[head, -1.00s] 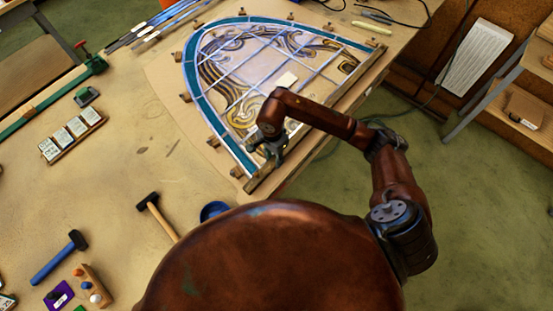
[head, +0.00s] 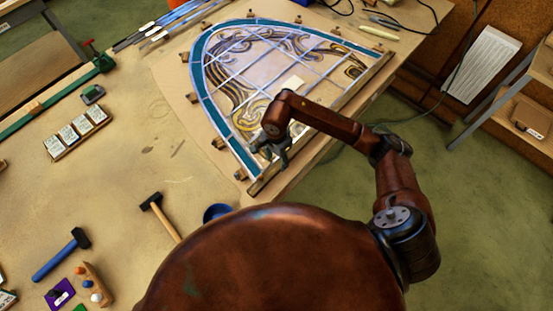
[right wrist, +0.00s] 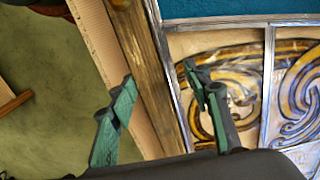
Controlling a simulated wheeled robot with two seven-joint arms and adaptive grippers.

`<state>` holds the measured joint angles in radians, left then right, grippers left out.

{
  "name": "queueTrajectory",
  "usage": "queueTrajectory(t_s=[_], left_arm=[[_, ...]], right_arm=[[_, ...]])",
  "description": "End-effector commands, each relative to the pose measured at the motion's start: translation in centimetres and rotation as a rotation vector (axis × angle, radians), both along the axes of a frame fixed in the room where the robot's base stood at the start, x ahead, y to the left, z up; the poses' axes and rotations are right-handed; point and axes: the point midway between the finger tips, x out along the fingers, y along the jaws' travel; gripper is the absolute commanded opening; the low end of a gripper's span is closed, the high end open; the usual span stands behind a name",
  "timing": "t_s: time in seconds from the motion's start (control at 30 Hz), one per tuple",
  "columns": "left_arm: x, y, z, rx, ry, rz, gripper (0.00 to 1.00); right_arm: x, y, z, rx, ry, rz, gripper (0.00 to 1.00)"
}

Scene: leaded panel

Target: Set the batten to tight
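The batten (head: 345,108) is a long brown wooden strip along the right, straight edge of the leaded panel (head: 238,118). The panel has a teal border, pale glass and amber swirls. In the right wrist view, the batten (right wrist: 146,62) runs close beside the panel's grey lead edge; I cannot tell whether they touch all along. My right gripper (head: 272,155) is above the batten's near end. In the right wrist view its two green-tipped fingers (right wrist: 158,82) are apart, one on each side of the batten, with nothing visibly clamped. My left gripper is out of view.
Small wooden blocks stand around the panel's curved edge. A hammer (head: 158,212), a blue-handled mallet (head: 62,254) and a blue bowl (head: 217,212) lie nearer on the table. A rack of labelled pieces (head: 77,133) is at left. The table edge drops off right of the batten.

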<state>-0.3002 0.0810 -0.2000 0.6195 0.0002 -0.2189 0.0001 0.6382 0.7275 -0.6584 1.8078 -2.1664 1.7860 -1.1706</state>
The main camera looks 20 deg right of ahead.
Motion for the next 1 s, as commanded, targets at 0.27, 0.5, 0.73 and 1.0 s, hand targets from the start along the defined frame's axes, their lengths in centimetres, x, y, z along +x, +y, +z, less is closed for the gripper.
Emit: queueTrajectory(t_s=[0.27, 0.5, 0.73, 1.0], left_arm=[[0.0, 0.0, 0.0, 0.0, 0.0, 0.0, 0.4], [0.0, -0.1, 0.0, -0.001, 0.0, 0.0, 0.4], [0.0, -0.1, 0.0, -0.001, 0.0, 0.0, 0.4], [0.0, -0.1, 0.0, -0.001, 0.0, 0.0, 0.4]], right_arm=[[0.2, 0.0, 3.4, -0.001, -0.007, 0.001, 0.43], [0.2, 0.0, 8.4, 0.0, -0.006, 0.001, 0.43], [0.1, 0.0, 11.4, 0.0, -0.003, -0.001, 0.43], [0.0, -0.1, 12.0, 0.0, -0.001, -0.001, 0.43]])
